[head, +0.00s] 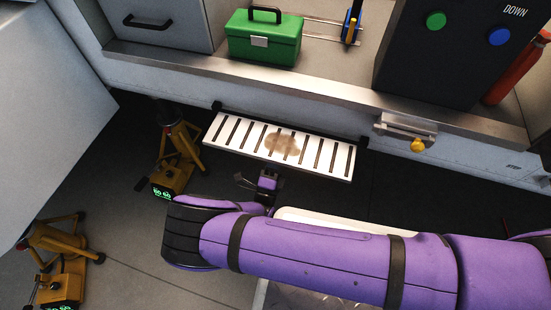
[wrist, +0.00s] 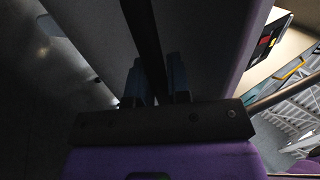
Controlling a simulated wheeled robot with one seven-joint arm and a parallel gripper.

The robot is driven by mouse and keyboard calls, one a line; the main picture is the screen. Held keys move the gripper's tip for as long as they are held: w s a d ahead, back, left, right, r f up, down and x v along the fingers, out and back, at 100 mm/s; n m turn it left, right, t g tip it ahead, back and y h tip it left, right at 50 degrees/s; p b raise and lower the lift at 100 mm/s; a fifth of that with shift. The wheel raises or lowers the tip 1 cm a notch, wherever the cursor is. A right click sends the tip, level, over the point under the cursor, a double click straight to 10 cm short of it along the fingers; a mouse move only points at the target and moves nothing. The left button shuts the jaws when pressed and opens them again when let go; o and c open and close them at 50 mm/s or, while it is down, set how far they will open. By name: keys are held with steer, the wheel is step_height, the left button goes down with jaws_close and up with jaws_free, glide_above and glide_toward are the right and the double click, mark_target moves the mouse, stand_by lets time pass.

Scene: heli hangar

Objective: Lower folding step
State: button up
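The folding step (head: 278,146) is a white slotted panel with a brown smudge, on a black hinge bar along the vehicle's lower side in the head view. It sticks out from the side; its exact tilt is hard to tell. My gripper (head: 268,173) is just below the middle of its front edge; contact cannot be told. In the wrist view my gripper (wrist: 158,78) has its two dark fingers apart, with a dark strip showing in the gap behind them. Nothing is clearly held. A yellow knob on a grey bracket (head: 417,146) is right of the step.
Yellow stands with green-lit displays (head: 176,160) (head: 62,262) stand on the floor at left. A green toolbox (head: 264,38) and a dark box with green and blue buttons (head: 445,50) sit on the ledge above.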

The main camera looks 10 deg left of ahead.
steer(key=o, duration=0.4)
steer(key=v, duration=1.1)
stand_by(0.3)
